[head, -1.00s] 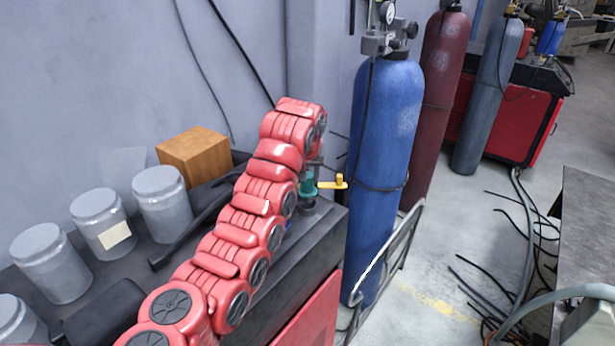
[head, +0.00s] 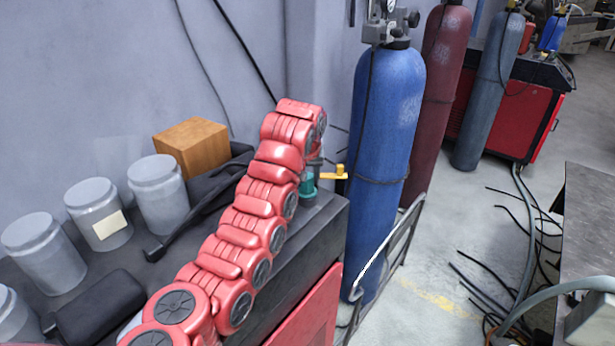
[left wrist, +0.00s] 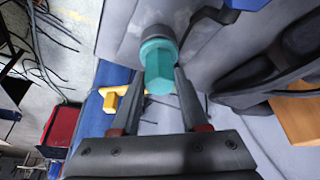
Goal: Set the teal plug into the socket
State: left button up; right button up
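The teal plug (left wrist: 158,78) has a six-sided head and a round collar. In the left wrist view it lies between the two fingers of my left gripper (left wrist: 159,74), which close on its sides. In the head view the plug (head: 307,184) shows just below the end of my red left arm, whose fingers (head: 312,168) are partly hidden. The grey round socket (left wrist: 158,30) is directly beyond the plug, in line with it. The plug's collar meets or nearly meets it; how deep it sits is hidden. My right gripper is not in view.
A yellow piece (head: 335,174) juts out beside the plug. A blue gas cylinder (head: 385,140) stands close to the right. Grey jars (head: 98,215), a black case (head: 98,305) and a brown box (head: 192,147) occupy the bench's left and back.

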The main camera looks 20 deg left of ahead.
pick_arm(q)
jog(key=o, duration=0.5)
jog(key=shift+c, duration=0.2)
jog(key=shift+r, duration=0.15)
jog(key=shift+s+r+b, duration=0.15)
jog(key=shift+r+b, duration=0.15)
jog(key=shift+b, duration=0.05)
jog(key=p+v, duration=0.4)
jog(key=v, duration=1.2)
jog(key=shift+r, duration=0.3)
jog(key=shift+s, duration=0.1)
